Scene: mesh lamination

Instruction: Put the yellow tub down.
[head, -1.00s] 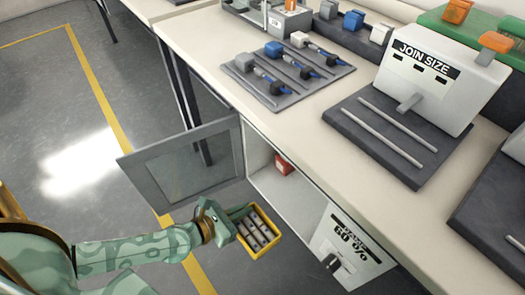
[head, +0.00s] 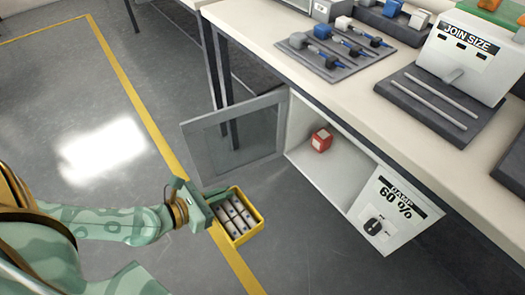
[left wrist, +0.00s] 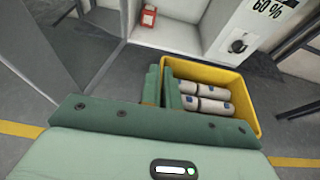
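The yellow tub (head: 257,213) is in my left gripper (head: 215,193) in the head view, out in front of the open cabinet. It holds several pale cylinders with dark marks. In the left wrist view, the gripper (left wrist: 162,88) has its green fingers closed together on the near left wall of the tub (left wrist: 210,68). The tub looks roughly level; I cannot tell how far it is above the floor. My right gripper is not in view.
The cabinet (head: 322,180) under the bench stands open, its glazed door (head: 232,140) swung left. A red box (head: 321,140) sits inside; floor space beside it is bare. A panel (head: 385,215) reading 60 % is at right. Grey floor with a yellow line (head: 135,105) lies left.

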